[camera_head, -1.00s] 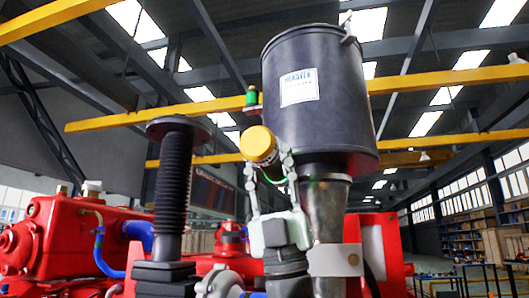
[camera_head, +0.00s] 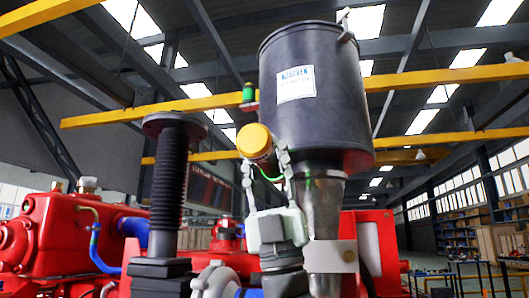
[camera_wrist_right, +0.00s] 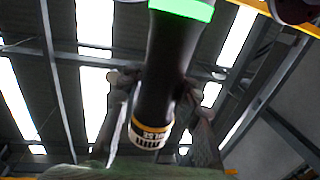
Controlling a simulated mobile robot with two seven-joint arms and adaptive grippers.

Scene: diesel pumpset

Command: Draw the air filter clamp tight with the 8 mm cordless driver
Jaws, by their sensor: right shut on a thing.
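The air filter (camera_head: 312,88) is a large dark grey canister with a white label, upright in the head view. Its tapered metal neck (camera_head: 325,205) runs down below it. A pale band (camera_head: 331,256) with a small bolt-like spot crosses the neck low down; I cannot tell whether this is the clamp. The driver shows a yellow round end and a green line. In the right wrist view its dark body (camera_wrist_right: 165,65) has a green band. My left gripper is not in view.
A black ribbed pipe with a flat cap (camera_head: 168,180) stands left of my right gripper. Red engine parts (camera_head: 65,235) fill the lower left. A red bracket (camera_head: 385,250) stands right of the neck. Yellow beams (camera_head: 440,75) are overhead. Shelves are far right.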

